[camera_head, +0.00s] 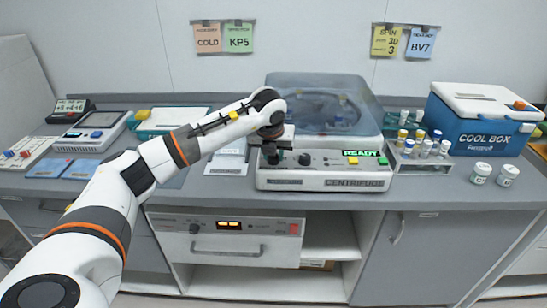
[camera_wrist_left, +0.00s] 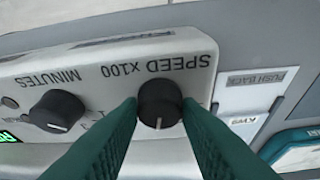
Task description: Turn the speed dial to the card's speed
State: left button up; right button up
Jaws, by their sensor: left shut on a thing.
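The centrifuge (camera_head: 325,183) stands on the counter with its clear lid down and a green READY display (camera_head: 359,153). Its black speed dial (camera_wrist_left: 160,101), labelled SPEED x100, has a white pointer line toward the bottom of the left wrist view. My left gripper (camera_head: 273,155) is at the left of the front panel, its green fingers shut on the dial from both sides. The dial's scale is mostly hidden by the fingers. A yellow card (camera_head: 386,41) on the wall reads SPIN, with a 3 at its bottom; its middle line is unclear. My right gripper is not in view.
The black MINUTES knob (camera_wrist_left: 57,111) sits beside the speed dial. A vial rack (camera_head: 420,158) and a blue cool box (camera_head: 482,125) stand right of the centrifuge. More wall cards hang above, including a green KP5 card (camera_head: 238,38).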

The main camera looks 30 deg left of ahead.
pick_arm(q)
jog(key=shift+r+m, duration=0.1)
jog(key=shift+m, duration=0.5)
jog(key=o, duration=1)
jog(key=shift+c, duration=0.2)
jog(key=b+v, duration=0.2)
jog(key=v, duration=1)
jog(key=shift+a, duration=0.2)
jog(key=shift+s, duration=0.1)
